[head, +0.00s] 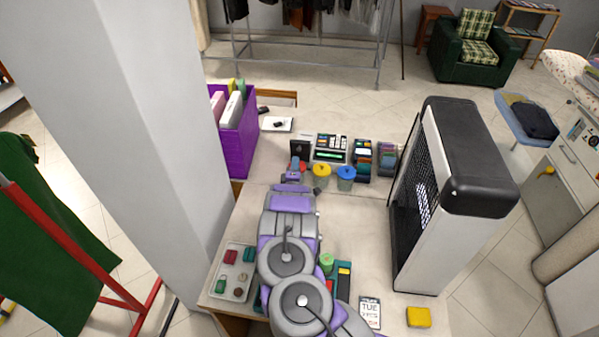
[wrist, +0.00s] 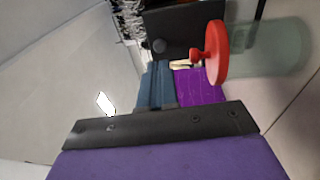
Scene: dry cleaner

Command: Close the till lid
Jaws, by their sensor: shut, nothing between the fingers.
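The till (head: 331,148) looks like a dark compartmented box on the far part of the counter in the head view. A black panel with a round knob, which looks like its lid (head: 300,152), stands up at the till's left side. The wrist view shows this black lid (wrist: 180,28) close ahead, with the knob toward me. My gripper (head: 294,163) is shut and empty, just in front of the lid. Its blue-grey fingers (wrist: 157,85) point toward the panel. I cannot tell whether they touch it.
A red-lidded jar (wrist: 215,50) stands close beside my gripper. Yellow-lidded (head: 321,170) and blue-lidded (head: 346,173) jars stand to the right. A purple box (head: 238,135) is at left, a tall black-and-white machine (head: 450,190) at right, a pillar (head: 130,130) further left.

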